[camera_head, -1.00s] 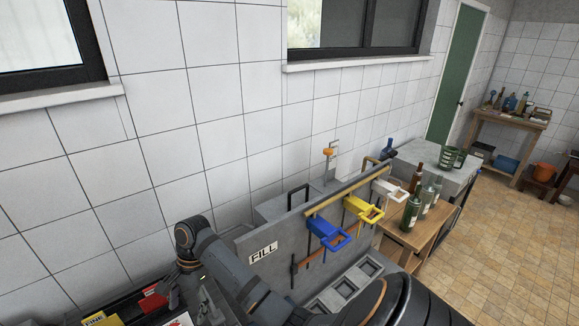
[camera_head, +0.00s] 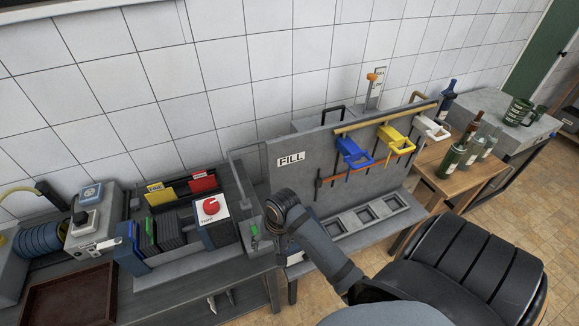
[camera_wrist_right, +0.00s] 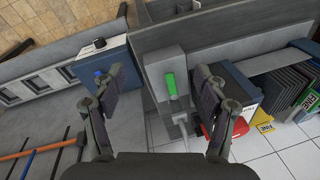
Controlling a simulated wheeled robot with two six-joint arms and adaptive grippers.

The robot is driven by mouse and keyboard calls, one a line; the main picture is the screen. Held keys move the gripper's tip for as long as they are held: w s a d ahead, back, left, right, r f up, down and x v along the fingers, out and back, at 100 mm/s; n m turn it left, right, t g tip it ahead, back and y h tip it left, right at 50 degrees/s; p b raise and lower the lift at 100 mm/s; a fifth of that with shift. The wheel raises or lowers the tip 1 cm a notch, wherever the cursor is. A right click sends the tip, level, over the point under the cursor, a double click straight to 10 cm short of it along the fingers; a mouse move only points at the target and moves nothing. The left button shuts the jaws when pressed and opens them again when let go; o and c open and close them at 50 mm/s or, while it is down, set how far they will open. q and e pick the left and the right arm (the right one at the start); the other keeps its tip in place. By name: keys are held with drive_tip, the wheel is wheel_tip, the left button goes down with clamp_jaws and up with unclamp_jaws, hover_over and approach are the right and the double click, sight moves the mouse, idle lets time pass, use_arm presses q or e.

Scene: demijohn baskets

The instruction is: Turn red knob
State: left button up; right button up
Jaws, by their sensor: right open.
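The red knob (camera_head: 211,206) sits on a white plate on top of a blue box (camera_head: 221,234), left of the FILL panel in the head view. My right gripper (camera_wrist_right: 160,88) is open and empty in the wrist view. A small grey box with a green lever (camera_wrist_right: 170,83) lies beyond the gap between its fingers. In the head view my right arm largely hides this gripper, which is right of the knob and apart from it. A red patch (camera_wrist_right: 223,128) shows past one finger; I cannot tell if it is the knob. My left gripper is not in view.
Dark plates with yellow (camera_head: 160,193) and red (camera_head: 203,181) tags stand beside the knob's box. The grey FILL panel (camera_head: 291,159) rises to the right, with blue, yellow and white handles. Green bottles (camera_head: 452,160) stand farther right. A brown tray (camera_head: 72,296) lies at lower left.

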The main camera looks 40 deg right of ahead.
drive_tip(key=s+d+f+n+h+b, duration=0.1)
drive_tip(key=s+f+n, duration=0.2)
drive_tip(key=s+f, duration=0.1)
drive_tip(key=shift+d+f+n+t+b, duration=0.3)
drive_tip(key=shift+d+f+n+t, duration=0.1)
drive_tip(key=shift+f, duration=0.2)
